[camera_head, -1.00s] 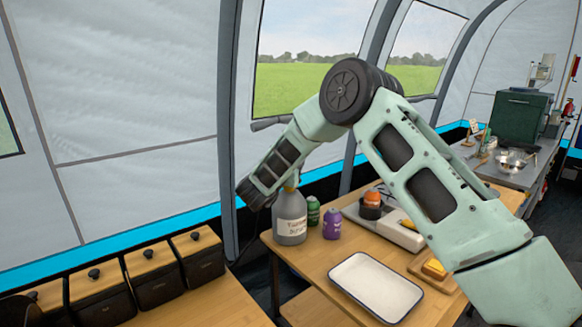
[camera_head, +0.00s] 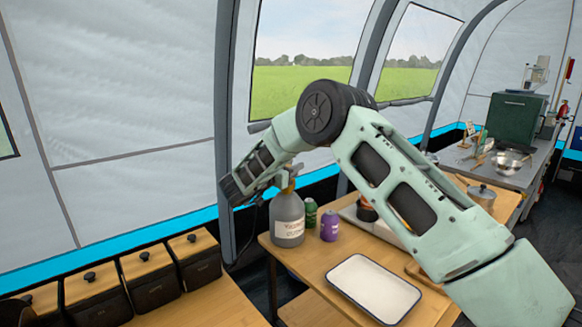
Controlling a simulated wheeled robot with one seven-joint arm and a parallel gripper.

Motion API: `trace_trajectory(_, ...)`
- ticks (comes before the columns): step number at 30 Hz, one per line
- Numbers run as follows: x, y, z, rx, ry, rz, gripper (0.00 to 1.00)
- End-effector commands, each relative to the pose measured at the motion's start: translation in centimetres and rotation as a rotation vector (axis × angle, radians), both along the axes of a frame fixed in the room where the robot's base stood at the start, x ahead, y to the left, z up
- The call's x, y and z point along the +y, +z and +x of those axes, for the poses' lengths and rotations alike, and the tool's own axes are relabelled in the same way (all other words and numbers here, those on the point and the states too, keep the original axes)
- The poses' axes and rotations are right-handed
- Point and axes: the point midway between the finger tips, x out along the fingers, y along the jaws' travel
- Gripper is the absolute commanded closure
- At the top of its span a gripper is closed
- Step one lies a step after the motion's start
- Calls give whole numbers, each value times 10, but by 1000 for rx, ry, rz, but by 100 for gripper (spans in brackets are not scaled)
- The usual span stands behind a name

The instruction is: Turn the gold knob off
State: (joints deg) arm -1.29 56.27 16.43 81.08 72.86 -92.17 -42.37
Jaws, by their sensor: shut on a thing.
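A grey gas bottle (camera_head: 288,222) with a white label stands on the left part of the wooden table. The gold knob (camera_head: 284,181) is on top of the bottle, partly covered by my forearm and wrist. My gripper (camera_head: 277,186) is at the top of the bottle, shut on the gold knob. Its fingers are small and mostly hidden behind my wrist, so the exact grip and the knob's turn angle cannot be made out.
Green (camera_head: 311,212) and purple (camera_head: 329,225) containers stand just right of the bottle. A white tray (camera_head: 374,287) lies at the front of the table. Black boxes with wooden lids (camera_head: 146,263) line the left. A pot (camera_head: 482,194) is farther right.

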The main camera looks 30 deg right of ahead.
Motion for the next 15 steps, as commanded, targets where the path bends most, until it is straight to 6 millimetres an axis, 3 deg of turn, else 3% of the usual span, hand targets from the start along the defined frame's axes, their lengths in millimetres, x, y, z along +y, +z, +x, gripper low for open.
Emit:
trace_trajectory(1,0,1,0,-2,1,1,66)
trace_trajectory(3,0,1,0,-1,1,0,47)
trace_trajectory(15,7,-1,-2,-1,3,0,47)
